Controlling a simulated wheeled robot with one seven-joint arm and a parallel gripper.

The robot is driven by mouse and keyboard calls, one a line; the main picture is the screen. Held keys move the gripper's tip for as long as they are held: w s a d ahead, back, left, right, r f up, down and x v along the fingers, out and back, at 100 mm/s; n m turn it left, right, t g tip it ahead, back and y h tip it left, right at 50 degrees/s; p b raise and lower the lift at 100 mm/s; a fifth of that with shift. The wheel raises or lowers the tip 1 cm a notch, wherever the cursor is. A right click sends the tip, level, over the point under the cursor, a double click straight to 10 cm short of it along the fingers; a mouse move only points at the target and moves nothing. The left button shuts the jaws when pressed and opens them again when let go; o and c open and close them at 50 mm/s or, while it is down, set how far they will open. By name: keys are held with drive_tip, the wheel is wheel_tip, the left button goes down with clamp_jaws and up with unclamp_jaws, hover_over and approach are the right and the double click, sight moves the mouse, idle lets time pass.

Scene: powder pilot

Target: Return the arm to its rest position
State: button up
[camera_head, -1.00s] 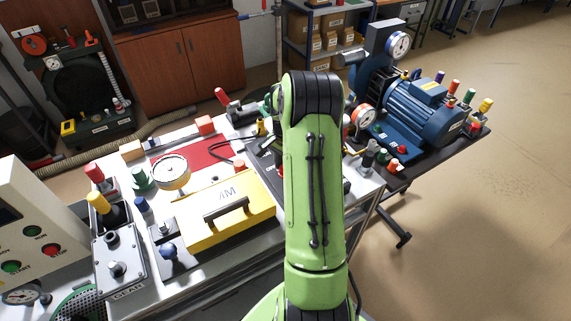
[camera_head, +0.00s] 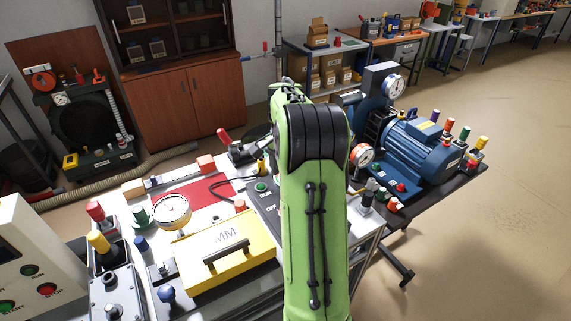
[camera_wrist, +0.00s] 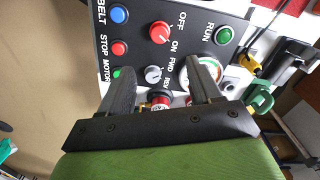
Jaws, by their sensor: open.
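My gripper (camera_wrist: 160,78) is open in the wrist view, with its two dark fingers apart and nothing visibly held between them. Beyond the fingers is a black control panel (camera_wrist: 135,42) with a red OFF/ON knob (camera_wrist: 160,32), a grey FWD/REV knob (camera_wrist: 153,74) and a green RUN button (camera_wrist: 223,36). A red-topped part (camera_wrist: 160,98) shows between the finger bases; I cannot tell whether anything touches it. In the head view my green arm rises in front of the bench, and it hides the gripper. Part of the panel (camera_head: 263,197) shows left of the arm.
A yellow case (camera_head: 228,255), a round gauge (camera_head: 172,210) and a grey gear box (camera_head: 115,295) crowd the bench left of my arm. A blue motor (camera_head: 415,145) stands on a table to the right. The floor (camera_head: 480,240) at right is clear.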

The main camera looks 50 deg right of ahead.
drive_tip(key=shift+r, duration=1.1)
